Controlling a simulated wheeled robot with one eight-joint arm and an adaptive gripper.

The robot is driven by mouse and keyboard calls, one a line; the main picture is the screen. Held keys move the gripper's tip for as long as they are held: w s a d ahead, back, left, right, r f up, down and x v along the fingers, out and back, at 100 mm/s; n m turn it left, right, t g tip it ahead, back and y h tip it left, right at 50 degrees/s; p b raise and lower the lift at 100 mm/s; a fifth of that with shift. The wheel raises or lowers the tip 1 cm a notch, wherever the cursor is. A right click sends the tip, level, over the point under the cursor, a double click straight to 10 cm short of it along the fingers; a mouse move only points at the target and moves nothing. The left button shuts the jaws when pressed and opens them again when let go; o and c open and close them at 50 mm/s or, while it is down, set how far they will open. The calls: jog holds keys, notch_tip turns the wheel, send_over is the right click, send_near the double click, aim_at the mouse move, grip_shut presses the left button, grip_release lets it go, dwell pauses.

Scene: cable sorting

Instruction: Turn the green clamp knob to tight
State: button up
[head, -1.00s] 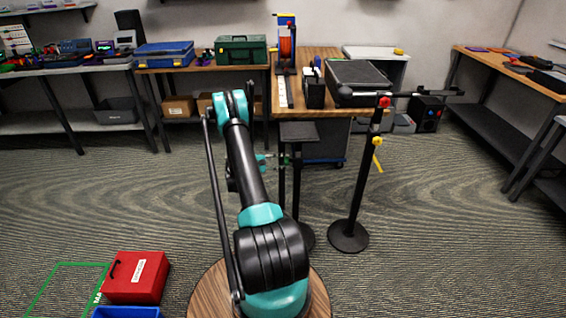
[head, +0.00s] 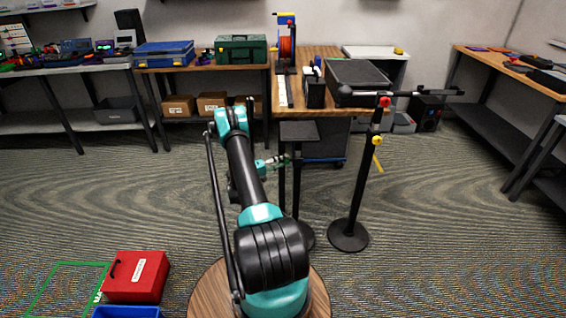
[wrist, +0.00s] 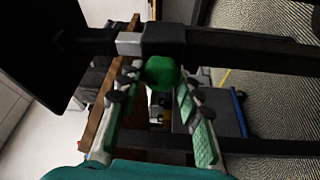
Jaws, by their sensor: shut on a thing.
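The green clamp knob (wrist: 160,72) is round and sits on the black post of a stand, beside a silver collar (wrist: 130,43), in the wrist view. My gripper (wrist: 159,80) has one finger on each side of the knob and is shut on it. The inner finger pads are pale green. In the head view my gripper (head: 283,161) is small, at the post of the stand with the flat black top (head: 299,132). I cannot make out the knob clearly there, nor any tight mark.
A second black stand (head: 360,190) with a red knob (head: 384,101) and a yellow knob (head: 377,140) is close on the right. A wooden table (head: 318,55) stands behind. A red box (head: 136,276) is on the floor at lower left. Open floor lies left of my arm.

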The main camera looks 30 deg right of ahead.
dwell(0.4)
jog(key=o, duration=1.1)
jog(key=shift+o, duration=0.2)
jog(key=shift+r, duration=0.1)
